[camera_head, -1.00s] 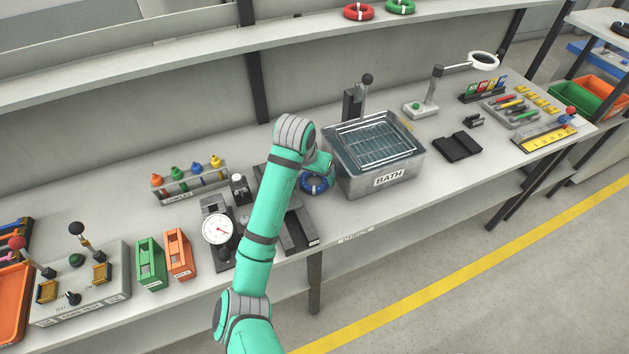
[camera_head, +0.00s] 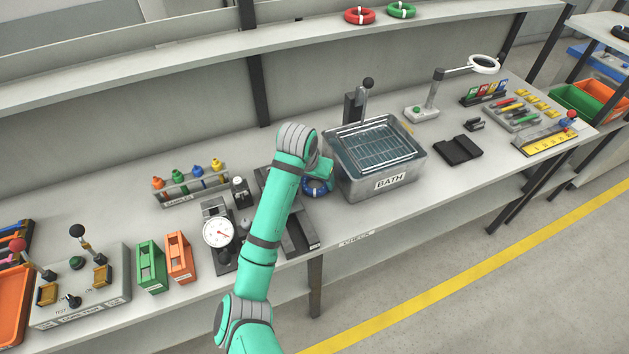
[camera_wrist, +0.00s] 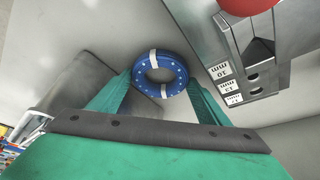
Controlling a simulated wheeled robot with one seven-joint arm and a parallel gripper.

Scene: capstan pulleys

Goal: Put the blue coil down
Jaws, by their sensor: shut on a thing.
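The blue coil (camera_head: 317,187) is a ring with white bands. In the head view it is at my gripper, just left of the bath, and partly hidden by my arm. In the wrist view the blue coil (camera_wrist: 160,56) sits between the ends of my green fingers. My gripper (camera_wrist: 158,82) is shut on it. The gripper (camera_head: 320,172) in the head view is low over the bench; I cannot tell whether the coil touches the bench top.
The metal bath (camera_head: 380,185) with a wire rack stands close right of the coil. A dial gauge (camera_head: 218,232) and a dark rail (camera_head: 298,230) are left of it. Red (camera_head: 359,15) and green (camera_head: 401,9) coils lie on the upper shelf. Bare bench (camera_head: 345,215) shows in front.

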